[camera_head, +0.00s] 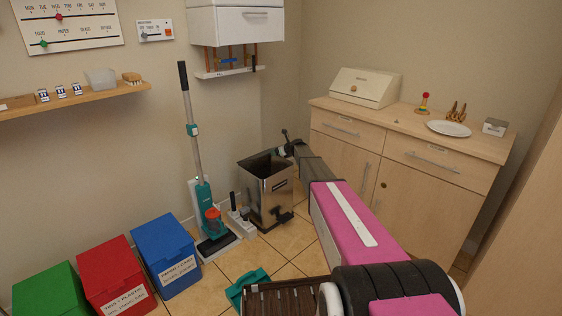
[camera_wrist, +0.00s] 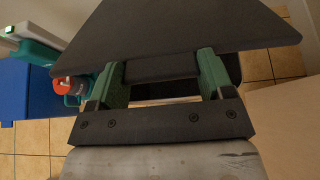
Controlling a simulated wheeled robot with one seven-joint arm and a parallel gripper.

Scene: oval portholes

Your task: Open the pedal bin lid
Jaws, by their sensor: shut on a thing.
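The pedal bin (camera_head: 268,200) is a boxy steel bin on the floor by the cabinet. Its top looks dark and hollow in the head view. In the wrist view a dark flat panel (camera_wrist: 185,35), which looks like the bin lid, fills the upper middle. My gripper (camera_wrist: 163,72) has its two green fingers on either side of the panel's near edge and is shut on it. In the head view my gripper (camera_head: 287,149) is at the bin's upper right rim, partly hidden by my arm. The exact lid angle is hard to tell.
An upright teal vacuum (camera_head: 204,200) stands left of the bin. Blue (camera_head: 166,255), red (camera_head: 113,275) and green (camera_head: 48,290) boxes line the wall. A wooden cabinet (camera_head: 400,165) stands right of the bin. A teal dustpan-like item (camera_head: 247,285) lies on the tiles.

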